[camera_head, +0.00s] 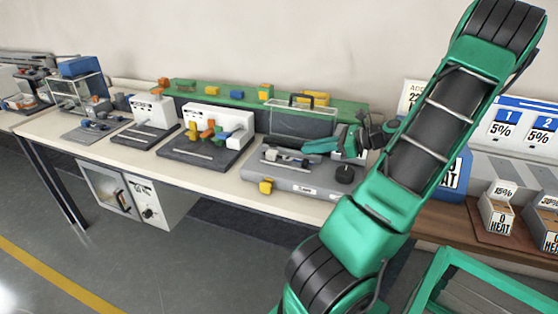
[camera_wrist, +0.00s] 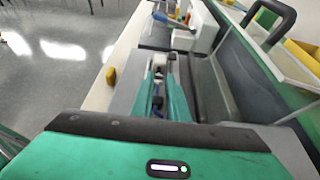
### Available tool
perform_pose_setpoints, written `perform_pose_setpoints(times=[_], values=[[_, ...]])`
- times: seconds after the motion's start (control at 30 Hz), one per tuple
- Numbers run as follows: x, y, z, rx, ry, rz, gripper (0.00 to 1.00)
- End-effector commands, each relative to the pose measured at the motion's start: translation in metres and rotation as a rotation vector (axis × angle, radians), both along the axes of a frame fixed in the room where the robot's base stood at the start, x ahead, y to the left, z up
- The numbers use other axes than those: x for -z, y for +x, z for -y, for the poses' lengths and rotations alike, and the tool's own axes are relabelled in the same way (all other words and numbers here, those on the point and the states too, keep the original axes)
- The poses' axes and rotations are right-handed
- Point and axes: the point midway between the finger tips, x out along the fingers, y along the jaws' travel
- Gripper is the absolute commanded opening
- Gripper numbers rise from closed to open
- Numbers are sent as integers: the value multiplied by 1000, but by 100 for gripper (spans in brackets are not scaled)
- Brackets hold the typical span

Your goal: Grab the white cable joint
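My gripper (camera_head: 312,147) reaches in from the right over a grey flat machine on the bench. In the wrist view its two green fingers (camera_wrist: 160,78) stand apart, with a gap between them. A small white piece (camera_wrist: 160,62), likely the white cable joint, lies just beyond and between the fingertips. Dark and blue parts show in the gap farther back. In the head view a small pale part (camera_head: 279,155) lies on the grey machine (camera_head: 300,184), left of the fingertips. I see nothing clearly gripped; whether the fingers touch the white piece cannot be told.
A clear-lidded case with a black handle (camera_head: 303,99) stands close behind my gripper. A black knob (camera_head: 344,174) and a yellow block (camera_head: 266,187) are on the machine. A white unit with coloured parts (camera_head: 219,122) stands to the left.

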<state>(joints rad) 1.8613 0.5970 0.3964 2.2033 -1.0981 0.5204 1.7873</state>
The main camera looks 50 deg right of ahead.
Motion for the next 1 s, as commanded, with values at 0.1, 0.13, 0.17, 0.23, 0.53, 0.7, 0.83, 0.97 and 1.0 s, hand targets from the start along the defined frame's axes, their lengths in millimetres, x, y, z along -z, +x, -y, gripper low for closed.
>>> perform_pose_setpoints(times=[0.1,0.13,0.17,0.23,0.53,0.7,0.83,0.97,1.0], values=[[21,0,-1,-2,4,0,14],[25,0,-1,-1,4,0,14],[29,0,-1,-1,2,-1,14],[32,6,-3,-4,1,0,14],[40,25,-12,-5,0,-1,14],[50,48,-22,-5,0,-1,14],[56,60,-26,-4,-1,-1,14],[58,64,-28,-1,-1,-2,14],[58,64,-28,-1,-1,-2,14]])
